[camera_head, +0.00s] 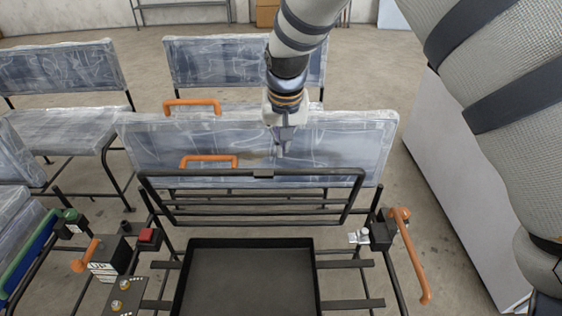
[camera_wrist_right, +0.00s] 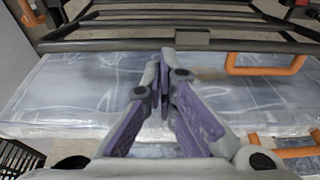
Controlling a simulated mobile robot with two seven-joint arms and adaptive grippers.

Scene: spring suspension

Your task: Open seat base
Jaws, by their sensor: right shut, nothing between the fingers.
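A grey-blue panel (camera_head: 340,145) in clear wrap, which I take for the seat base, stands steeply tilted behind a black tube frame (camera_head: 250,212). One orange handle (camera_head: 208,160) is on its near face and another (camera_head: 192,103) is at its top edge. My right gripper (camera_head: 283,150) points down, shut and empty, in front of the panel's face, right of the handles. The right wrist view shows the shut fingertips (camera_wrist_right: 163,58) over the panel (camera_wrist_right: 70,85), with the near-face handle (camera_wrist_right: 265,58) to the side. Contact with the panel is unclear. My left gripper is out of view.
A black tray (camera_head: 248,280) lies in front of the frame. A red button box (camera_head: 150,239) and a lever box (camera_head: 108,262) stand left; an orange lever (camera_head: 410,255) stands right. More wrapped seats (camera_head: 60,70) are behind. A white cabinet (camera_head: 460,190) is at right.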

